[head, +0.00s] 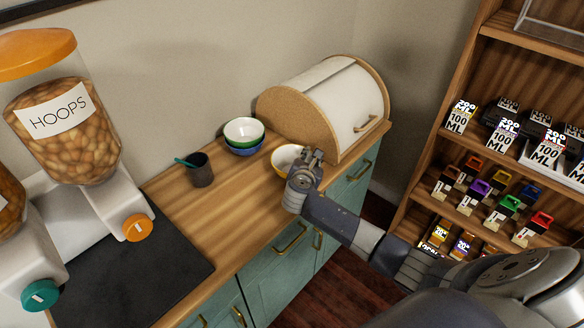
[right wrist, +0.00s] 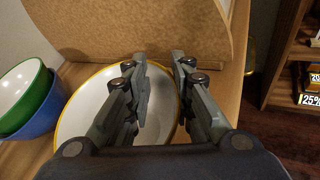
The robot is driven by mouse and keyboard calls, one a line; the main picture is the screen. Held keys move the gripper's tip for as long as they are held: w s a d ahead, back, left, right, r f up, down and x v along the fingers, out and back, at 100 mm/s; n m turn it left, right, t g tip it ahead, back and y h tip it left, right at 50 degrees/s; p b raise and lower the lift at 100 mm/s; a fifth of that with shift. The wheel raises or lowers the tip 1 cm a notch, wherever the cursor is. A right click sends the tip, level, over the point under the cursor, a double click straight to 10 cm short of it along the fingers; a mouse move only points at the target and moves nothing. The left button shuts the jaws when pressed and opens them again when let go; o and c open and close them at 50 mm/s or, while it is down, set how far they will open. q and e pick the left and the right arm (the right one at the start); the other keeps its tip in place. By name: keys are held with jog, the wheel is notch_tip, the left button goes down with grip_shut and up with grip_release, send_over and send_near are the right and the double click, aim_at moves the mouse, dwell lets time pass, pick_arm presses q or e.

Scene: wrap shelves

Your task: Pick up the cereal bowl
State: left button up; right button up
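The white cereal bowl with a yellow rim (head: 283,157) sits on the wooden counter in front of the bread box. In the right wrist view the bowl (right wrist: 84,112) lies under my right gripper (right wrist: 160,60). One finger is over the inside of the bowl and the other is by its right rim, with a gap between them. The gripper looks open, and contact with the rim cannot be told. In the head view my right gripper (head: 312,158) hides the bowl's right side. My left gripper is not in view.
A green bowl (head: 244,128) stacked in a blue bowl (head: 245,150) stands left of the cereal bowl. The bread box (head: 335,100) is close behind. A dark cup (head: 201,172) and cereal dispensers (head: 65,120) stand further left. A stocked shelf (head: 425,185) is at right.

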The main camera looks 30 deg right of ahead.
grip_shut()
jog(key=shift+r, duration=0.1)
